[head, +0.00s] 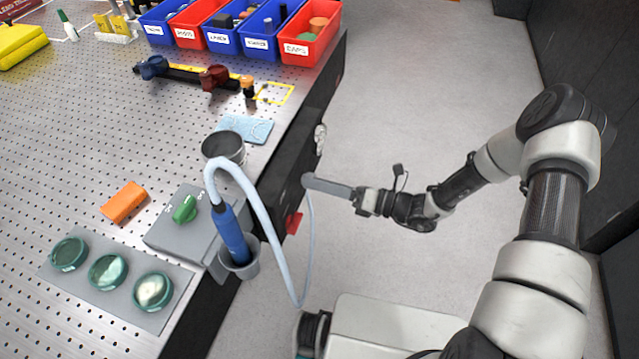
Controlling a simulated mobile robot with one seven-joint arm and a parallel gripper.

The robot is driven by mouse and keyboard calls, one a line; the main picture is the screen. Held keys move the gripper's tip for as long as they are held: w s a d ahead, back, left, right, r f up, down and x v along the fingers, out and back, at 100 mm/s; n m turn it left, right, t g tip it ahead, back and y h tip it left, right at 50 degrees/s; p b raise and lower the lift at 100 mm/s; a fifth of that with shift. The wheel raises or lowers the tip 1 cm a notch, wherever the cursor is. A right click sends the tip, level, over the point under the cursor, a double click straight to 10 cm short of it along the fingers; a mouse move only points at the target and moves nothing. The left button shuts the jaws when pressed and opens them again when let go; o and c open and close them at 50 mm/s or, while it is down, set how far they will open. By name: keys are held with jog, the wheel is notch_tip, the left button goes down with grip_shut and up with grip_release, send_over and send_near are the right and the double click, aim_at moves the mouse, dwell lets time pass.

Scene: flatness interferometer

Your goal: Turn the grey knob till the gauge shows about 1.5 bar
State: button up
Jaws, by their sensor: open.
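A small pale grey rounded fitting (320,138) sits on the dark front side of the bench, seen at a steep angle. It may be the grey knob, the gauge or both; I cannot tell them apart, and no dial reading is legible. My gripper (309,181) is below it in the picture, pointing left toward the bench side, apart from the fitting. Its long grey finger shows from above; the other finger is not clearly visible. The gripper is open, and I see nothing held in it.
A pale hose (262,215) loops from a blue handpiece (232,235) and passes close by my fingertips. A red part (293,222) is on the bench side. A grey box with a green knob (184,208) stands on the perforated bench (60,130). Open floor (430,80) lies right.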

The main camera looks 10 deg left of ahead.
jog(key=s+d, duration=0.2)
jog(key=d, duration=1.5)
jog(key=shift+r, duration=0.35)
jog(key=s+d+r+n+t+h, duration=0.1)
jog(key=s+d+r+n+h, duration=0.2)
jog(key=s+r+n+h, duration=0.5)
jog(key=s+d+r+n+t+h, duration=0.1)
jog(key=s+d+r+n+h, duration=0.2)
jog(key=r+n, duration=0.9)
jog(key=s+d+r+n+t+h, duration=0.1)
jog(key=s+d+r+n+h, duration=0.4)
jog(key=r+n, duration=0.5)
notch_tip(320, 180, up, 14)
jog(key=w+a+h+p, duration=0.1)
jog(key=p, duration=1.2)
jog(key=shift+r+m, duration=0.2)
jog(key=shift+m, duration=0.1)
